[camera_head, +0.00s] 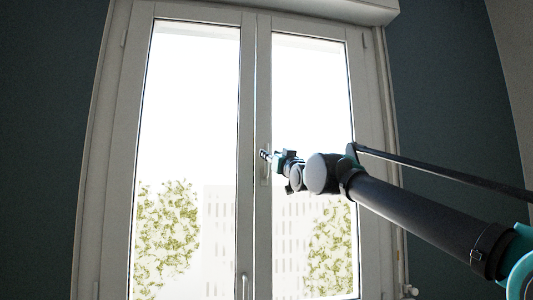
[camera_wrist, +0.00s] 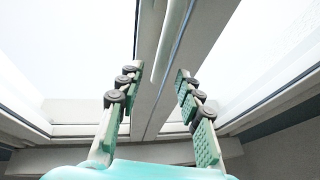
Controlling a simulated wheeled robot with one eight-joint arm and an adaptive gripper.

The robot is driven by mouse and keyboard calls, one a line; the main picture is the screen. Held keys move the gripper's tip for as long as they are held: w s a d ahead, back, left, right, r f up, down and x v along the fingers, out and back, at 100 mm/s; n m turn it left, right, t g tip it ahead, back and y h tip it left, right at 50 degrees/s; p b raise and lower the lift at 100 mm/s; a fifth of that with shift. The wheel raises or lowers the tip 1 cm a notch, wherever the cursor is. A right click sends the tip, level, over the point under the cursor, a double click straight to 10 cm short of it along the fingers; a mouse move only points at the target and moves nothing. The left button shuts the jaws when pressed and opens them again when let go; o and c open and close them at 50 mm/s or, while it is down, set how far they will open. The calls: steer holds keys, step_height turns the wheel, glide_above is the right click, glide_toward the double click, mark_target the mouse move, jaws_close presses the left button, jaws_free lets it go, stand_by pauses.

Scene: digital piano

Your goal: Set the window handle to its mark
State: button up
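The window (camera_head: 250,60) has two light-framed sashes, both closed. A pale handle plate (camera_head: 264,172) shows on the middle stile, partly covered by my gripper (camera_head: 266,155). In the wrist view, my gripper (camera_wrist: 159,72) is open, with its padded fingers apart. A long white bar with a rounded end (camera_wrist: 172,35) lies ahead between the fingers, along the middle stile; it looks like the handle. A clear gap shows between each finger and the bar, so nothing is held. I cannot make out a mark for the handle.
A second slim handle (camera_head: 244,286) shows low on the middle stile. A roller-shutter box (camera_head: 330,8) runs along the window's top. Dark walls (camera_head: 440,90) stand on both sides. My arm reaches in from the right, across the right pane.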

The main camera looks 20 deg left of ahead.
steer(key=shift+x, duration=2.3)
jaws_close()
